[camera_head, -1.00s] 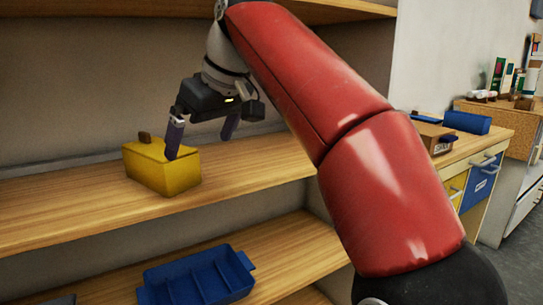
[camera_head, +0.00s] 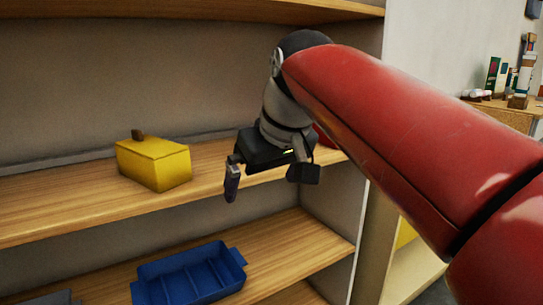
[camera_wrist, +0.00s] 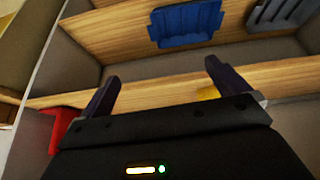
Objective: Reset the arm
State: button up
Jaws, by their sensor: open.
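My gripper (camera_head: 262,178) is open and empty in the head view, in front of the middle shelf's edge. My red arm reaches in from the right of the head view.
A yellow box (camera_head: 155,163) with a brown knob sits on the middle shelf (camera_head: 60,205), left of my gripper. A blue divided tray (camera_head: 190,275) is on the lower shelf; it also shows in the wrist view (camera_wrist: 186,24). A red object (camera_head: 324,137) is partly hidden behind my wrist.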

jog(key=s+d+f+m+h, duration=0.1)
jog(key=s+d+f+m, duration=0.1)
jog(key=s+d+f, duration=0.3)
jog(key=s+d+f+m+h, duration=0.1)
jog(key=s+d+f, duration=0.4)
jog(key=f, duration=0.5)
jog(key=s+d+f+m, duration=0.3)
jog(key=s+d+f, duration=0.2)
jog(key=f, duration=0.3)
jog(key=shift+s+d+m+t+h, duration=0.2)
jog(key=shift+d+m+t+h, duration=0.2)
jog(key=shift+d, duration=0.35)
